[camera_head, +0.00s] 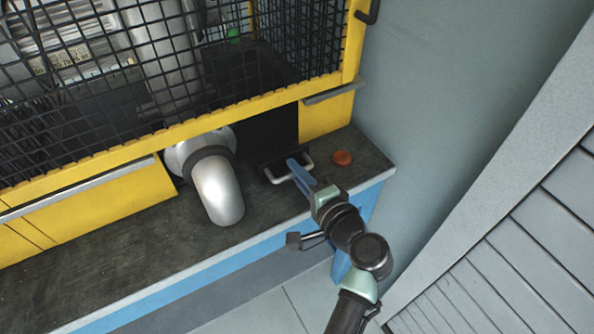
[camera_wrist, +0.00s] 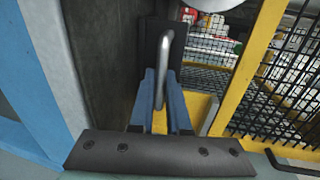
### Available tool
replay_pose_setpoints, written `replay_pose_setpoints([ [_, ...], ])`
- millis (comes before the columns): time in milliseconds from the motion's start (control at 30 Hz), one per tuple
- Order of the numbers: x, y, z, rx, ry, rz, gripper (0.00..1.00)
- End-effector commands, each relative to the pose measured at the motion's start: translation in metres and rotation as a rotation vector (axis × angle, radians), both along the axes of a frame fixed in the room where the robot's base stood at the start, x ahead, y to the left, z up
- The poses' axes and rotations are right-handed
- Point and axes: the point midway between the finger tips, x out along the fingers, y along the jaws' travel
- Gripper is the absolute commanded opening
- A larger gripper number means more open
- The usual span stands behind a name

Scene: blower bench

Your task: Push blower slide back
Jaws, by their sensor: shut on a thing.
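The blower slide is a dark flat plate (camera_head: 272,162) with a pale metal U-shaped handle (camera_head: 276,180), at the opening under the yellow cage. In the wrist view the handle (camera_wrist: 162,50) runs down between the two blue fingers. My gripper (camera_head: 299,170) is shut on the handle, and its fingers also show in the wrist view (camera_wrist: 163,82). The fingers hide part of the handle in the head view. A grey curved blower pipe (camera_head: 218,190) comes out of the cage just left of the slide.
The dark bench top (camera_head: 120,245) is clear to the left and has a blue front edge. An orange round button (camera_head: 342,157) lies right of the handle. The yellow mesh cage (camera_head: 310,45) stands behind and above. A grey slatted panel (camera_head: 500,260) is at the right.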

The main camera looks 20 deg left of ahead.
Motion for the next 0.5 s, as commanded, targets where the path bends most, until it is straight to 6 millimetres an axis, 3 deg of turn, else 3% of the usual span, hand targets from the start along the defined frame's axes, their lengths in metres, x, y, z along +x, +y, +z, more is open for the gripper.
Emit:
replay_pose_setpoints([
  [300, 0.035, 0.047, 0.001, 0.003, -0.006, 0.003, 0.00],
  [500, 0.039, 0.054, 0.002, 0.001, -0.005, 0.004, 0.00],
])
